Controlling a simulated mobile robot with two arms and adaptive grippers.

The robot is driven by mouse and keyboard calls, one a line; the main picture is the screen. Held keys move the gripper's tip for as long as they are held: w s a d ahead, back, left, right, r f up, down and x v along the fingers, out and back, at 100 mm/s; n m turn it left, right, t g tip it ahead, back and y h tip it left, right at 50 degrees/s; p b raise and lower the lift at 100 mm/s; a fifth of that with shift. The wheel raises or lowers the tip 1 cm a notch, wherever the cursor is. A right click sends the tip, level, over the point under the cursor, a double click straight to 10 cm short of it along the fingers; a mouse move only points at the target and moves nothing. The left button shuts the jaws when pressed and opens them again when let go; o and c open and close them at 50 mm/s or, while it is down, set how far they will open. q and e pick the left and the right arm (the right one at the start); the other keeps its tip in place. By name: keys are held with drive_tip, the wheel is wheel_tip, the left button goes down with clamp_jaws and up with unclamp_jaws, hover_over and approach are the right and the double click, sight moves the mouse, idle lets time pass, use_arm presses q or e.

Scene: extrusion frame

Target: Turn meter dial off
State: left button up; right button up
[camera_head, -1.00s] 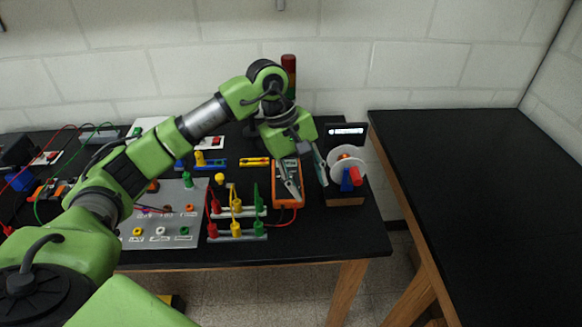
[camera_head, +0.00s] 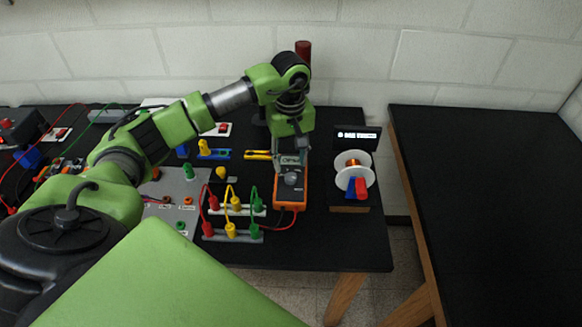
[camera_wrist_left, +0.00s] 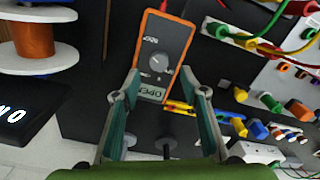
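The orange meter (camera_head: 290,209) lies on the black table with a grey face, a round dial (camera_head: 291,179) and a small display. In the left wrist view the meter (camera_wrist_left: 178,46) is upper centre, its dial (camera_wrist_left: 157,62) clear and its display showing letters like "OPE". The dial's pointer setting is too small to read surely. My left gripper (camera_head: 291,163) is above the display end of the meter, pointing down. In the wrist view my left gripper (camera_wrist_left: 158,95) is open and empty, its two fingers apart on either side of the display end. My right gripper is not in view.
A spool (camera_head: 354,170) stands by a small lit screen (camera_head: 357,137) to the meter's right. Red, yellow and green plugs with leads (camera_head: 236,200) stand close to its left. A second black table (camera_head: 490,200) at right is bare.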

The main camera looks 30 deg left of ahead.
sight(291, 176)
use_arm(q)
wheel_tip(291, 176, down, 5)
drive_tip(key=shift+p, duration=0.7)
drive_tip(key=shift+f, duration=0.2)
drive_tip(key=shift+w+f, duration=0.1)
drive_tip(key=shift+f, duration=0.05)
drive_tip(key=c, duration=0.9)
drive_tip(key=shift+c, duration=1.2)
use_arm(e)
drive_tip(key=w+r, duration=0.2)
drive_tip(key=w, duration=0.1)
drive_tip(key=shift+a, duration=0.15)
